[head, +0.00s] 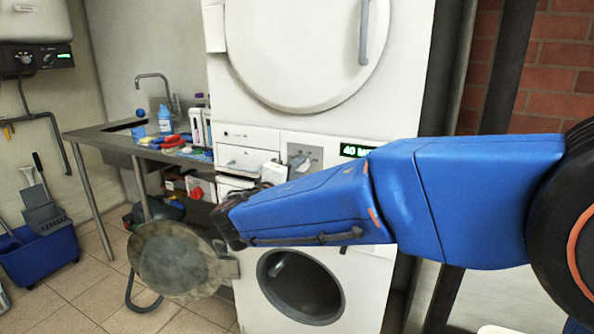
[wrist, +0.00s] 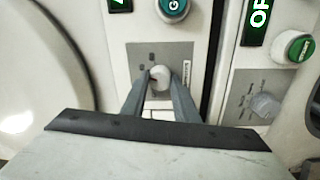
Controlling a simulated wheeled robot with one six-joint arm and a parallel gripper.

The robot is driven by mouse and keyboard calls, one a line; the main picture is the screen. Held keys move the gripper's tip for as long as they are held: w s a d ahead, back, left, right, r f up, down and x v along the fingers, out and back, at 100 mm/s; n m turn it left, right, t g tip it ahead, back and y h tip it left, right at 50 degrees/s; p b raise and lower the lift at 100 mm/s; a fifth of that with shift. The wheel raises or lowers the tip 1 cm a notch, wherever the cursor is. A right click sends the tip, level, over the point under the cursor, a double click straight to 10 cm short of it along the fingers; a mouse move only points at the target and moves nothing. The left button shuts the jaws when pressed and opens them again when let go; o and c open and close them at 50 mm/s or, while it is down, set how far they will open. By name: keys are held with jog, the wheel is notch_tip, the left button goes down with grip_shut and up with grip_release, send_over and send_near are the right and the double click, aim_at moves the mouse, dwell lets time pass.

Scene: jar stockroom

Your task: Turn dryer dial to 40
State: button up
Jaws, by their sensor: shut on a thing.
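The dryer (head: 258,105) is the upper white machine, with a big round shut door. Its pale dial (wrist: 160,75) sits on a grey plate, between the two fingers of my gripper (wrist: 160,84) in the wrist view. The fingers are shut on the dial's knob. In the head view my gripper (head: 288,169) reaches the dryer's grey dial plate, and the dial is mostly hidden there. The green display (head: 357,150) right of it starts with "40 M"; my blue arm covers its lower edge.
Below is a washer with an open round door (head: 172,262) swung left. The wrist view shows its second dial (wrist: 265,105), a green button (wrist: 298,47) and a display (wrist: 259,20) beginning "OP". A sink bench (head: 100,136) with bottles stands left; a blue mop bucket (head: 42,247) is on the floor.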

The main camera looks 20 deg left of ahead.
jog(key=shift+f, duration=0.15)
jog(key=o, duration=1.1)
jog(key=shift+c, duration=0.2)
jog(key=s+a, duration=0.1)
jog(key=s, duration=1.6)
jog(key=shift+s+a+f, duration=0.15)
jog(key=shift+s+f, duration=0.05)
jog(key=shift+f, duration=0.05)
